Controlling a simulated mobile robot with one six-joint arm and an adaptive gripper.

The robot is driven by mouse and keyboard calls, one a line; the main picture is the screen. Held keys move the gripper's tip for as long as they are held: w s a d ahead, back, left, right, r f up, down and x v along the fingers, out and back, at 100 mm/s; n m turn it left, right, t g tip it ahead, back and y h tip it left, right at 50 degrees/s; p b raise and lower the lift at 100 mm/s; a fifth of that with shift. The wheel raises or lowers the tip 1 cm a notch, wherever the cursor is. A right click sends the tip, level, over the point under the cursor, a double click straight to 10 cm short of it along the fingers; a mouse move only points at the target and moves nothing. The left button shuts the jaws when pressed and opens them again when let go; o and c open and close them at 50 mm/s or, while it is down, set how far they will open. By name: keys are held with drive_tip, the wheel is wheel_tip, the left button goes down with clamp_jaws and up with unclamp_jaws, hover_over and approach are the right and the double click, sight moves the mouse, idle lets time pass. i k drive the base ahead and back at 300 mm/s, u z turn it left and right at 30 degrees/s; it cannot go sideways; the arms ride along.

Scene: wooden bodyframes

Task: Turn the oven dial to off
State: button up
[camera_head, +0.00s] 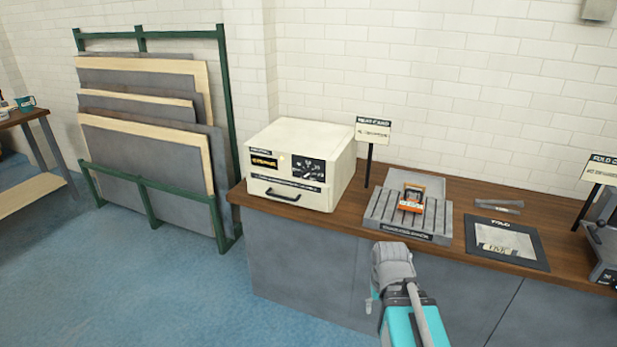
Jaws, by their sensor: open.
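The oven is a cream box (335,165) on the left end of the wooden counter. Its front has a black dial panel (308,169) with white marks on the right side; the dial's setting is too small to read. A small lit display (264,162) with yellow characters is to its left. A drawer-like door with a dark handle (284,193) is below and looks shut. My grey and teal arm rises from the bottom, in front of the counter. My gripper (371,300) shows only partly beside it, open, apart from the oven and low to its right.
A sign on a post (371,137) stands right of the oven. A grey slotted tray (385,223) holding an orange item (412,200) is beside it. A dark-framed sheet (520,257) lies further right. A green rack (227,130) with panels stands left. Blue floor is clear at front left.

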sight(307, 174)
drive_tip(key=z, duration=0.1)
drive_tip(key=i, duration=1)
drive_tip(key=u, duration=0.05)
